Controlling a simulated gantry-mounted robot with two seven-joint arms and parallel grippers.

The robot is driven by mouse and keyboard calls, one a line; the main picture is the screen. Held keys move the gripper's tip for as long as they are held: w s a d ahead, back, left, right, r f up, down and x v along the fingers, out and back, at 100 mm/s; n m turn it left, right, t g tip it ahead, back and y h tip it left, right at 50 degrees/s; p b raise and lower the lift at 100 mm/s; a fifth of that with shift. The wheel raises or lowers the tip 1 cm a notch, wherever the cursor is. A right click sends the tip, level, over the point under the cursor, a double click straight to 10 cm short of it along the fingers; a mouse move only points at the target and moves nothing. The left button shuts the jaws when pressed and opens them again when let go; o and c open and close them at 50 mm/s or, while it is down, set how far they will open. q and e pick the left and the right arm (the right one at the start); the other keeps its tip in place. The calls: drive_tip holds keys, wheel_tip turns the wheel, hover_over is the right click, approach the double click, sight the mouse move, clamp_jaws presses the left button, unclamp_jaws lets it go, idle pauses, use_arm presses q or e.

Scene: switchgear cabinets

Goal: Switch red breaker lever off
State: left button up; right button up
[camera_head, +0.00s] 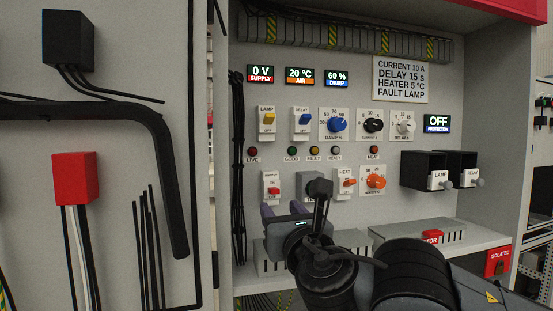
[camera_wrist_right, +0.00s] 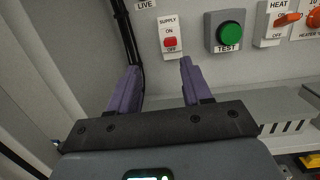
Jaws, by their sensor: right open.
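The supply breaker (camera_head: 272,184) is a white plate low on the left of the panel with a small red lever (camera_head: 273,191). In the right wrist view the breaker (camera_wrist_right: 169,28) shows its red lever (camera_wrist_right: 170,43) between the ON and OFF marks. I cannot tell for sure which way the lever is tipped. My right gripper (camera_head: 292,205) is open, its purple fingers (camera_wrist_right: 158,68) apart and empty, just below and in front of the breaker. Neither finger visibly touches the lever. My left gripper is out of view.
A green TEST button (camera_wrist_right: 230,36) in a grey box sits right of the breaker, with an orange heat switch (camera_head: 346,182) beyond. A grey slotted duct (camera_head: 420,233) runs below. Black cables (camera_head: 238,170) hang at the left. Yellow lamp (camera_head: 268,119) and blue relay (camera_head: 302,119) switches sit above.

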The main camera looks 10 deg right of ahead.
sight(276, 190)
drive_tip(key=shift+g+h, duration=0.4)
drive_tip(key=shift+g, duration=0.3)
drive_tip(key=w+p, duration=0.3)
drive_tip(key=w+r+p, duration=0.1)
drive_tip(key=w+p, duration=0.2)
drive_tip(key=w+r+p, duration=0.1)
drive_tip(key=w+p, duration=0.2)
use_arm(q)
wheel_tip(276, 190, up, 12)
drive_tip(key=shift+p, duration=0.4)
use_arm(e)
drive_tip(key=shift+w+f, duration=0.15)
drive_tip(key=shift+w, duration=0.45)
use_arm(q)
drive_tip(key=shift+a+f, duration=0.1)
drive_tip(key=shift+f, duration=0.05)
